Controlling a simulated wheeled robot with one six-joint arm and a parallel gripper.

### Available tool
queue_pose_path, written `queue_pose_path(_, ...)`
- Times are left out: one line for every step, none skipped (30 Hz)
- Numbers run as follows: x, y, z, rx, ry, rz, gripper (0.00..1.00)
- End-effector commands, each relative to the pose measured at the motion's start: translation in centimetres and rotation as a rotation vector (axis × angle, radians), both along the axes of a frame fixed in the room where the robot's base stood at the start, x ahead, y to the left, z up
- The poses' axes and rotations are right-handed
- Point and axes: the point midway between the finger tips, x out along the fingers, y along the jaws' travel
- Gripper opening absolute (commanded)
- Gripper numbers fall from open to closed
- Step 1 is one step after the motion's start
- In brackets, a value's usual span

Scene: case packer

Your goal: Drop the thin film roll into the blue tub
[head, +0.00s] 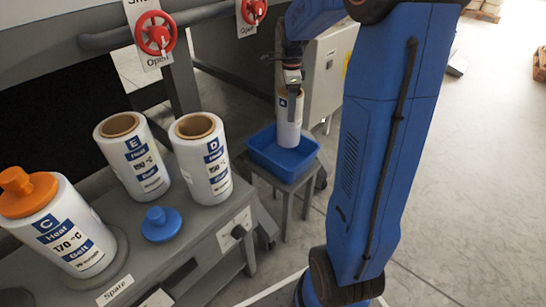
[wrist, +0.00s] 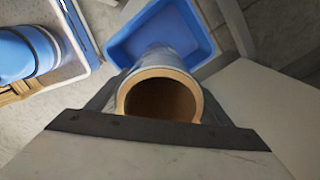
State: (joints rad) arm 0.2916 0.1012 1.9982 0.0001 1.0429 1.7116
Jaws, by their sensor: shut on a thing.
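The thin film roll (head: 289,125) is white with a blue label and hangs upright from my gripper (head: 292,84). My gripper is shut on its upper end. In the head view the roll's lower end overlaps the blue tub (head: 258,165), which sits on a small grey stand. I cannot tell whether the roll's bottom is inside the rim or above it. In the wrist view the roll's brown core (wrist: 160,98) faces the camera, and the blue tub (wrist: 190,30) shows behind it.
A grey bench at left holds roll E (head: 133,155), roll D (head: 203,158), roll C (head: 62,225) with an orange plug, and a loose blue plug (head: 161,224). A light grey cabinet (head: 328,75) stands behind the tub. Open floor lies to the right.

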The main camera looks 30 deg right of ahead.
Motion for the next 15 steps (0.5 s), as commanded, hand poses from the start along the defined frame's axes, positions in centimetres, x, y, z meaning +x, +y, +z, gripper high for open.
queue_pose_path(0.0, 0.0, -0.3, 0.0, 0.0, -0.002, 0.32)
queue_pose_path(0.0, 0.0, -0.4, 0.0, 0.0, -0.002, 0.32)
queue_pose_path(0.0, 0.0, -0.6, 0.0, -0.001, -0.003, 0.32)
queue_pose_path(0.0, 0.0, -0.8, 0.0, 0.0, -0.003, 0.32)
queue_pose_path(0.0, 0.0, -1.1, 0.0, 0.0, -0.003, 0.32)
queue_pose_path(0.0, 0.0, -1.4, 0.0, 0.0, -0.003, 0.32)
queue_pose_path(0.0, 0.0, -1.7, 0.0, 0.001, -0.003, 0.32)
queue_pose_path(0.0, 0.0, -2.0, 0.0, 0.001, -0.003, 0.32)
queue_pose_path(-0.1, 0.0, -2.5, 0.0, 0.001, -0.003, 0.32)
queue_pose_path(-0.1, 0.0, -2.8, 0.001, 0.002, -0.003, 0.32)
queue_pose_path(-0.1, 0.0, -3.2, 0.001, 0.002, -0.003, 0.32)
queue_pose_path(0.0, 0.0, -3.6, 0.0, 0.001, -0.003, 0.32)
queue_pose_path(0.0, 0.0, -3.9, 0.0, 0.001, -0.003, 0.32)
queue_pose_path(0.0, 0.0, -4.1, 0.0, 0.001, -0.003, 0.32)
queue_pose_path(-0.1, 0.0, -4.5, 0.0, 0.001, -0.003, 0.32)
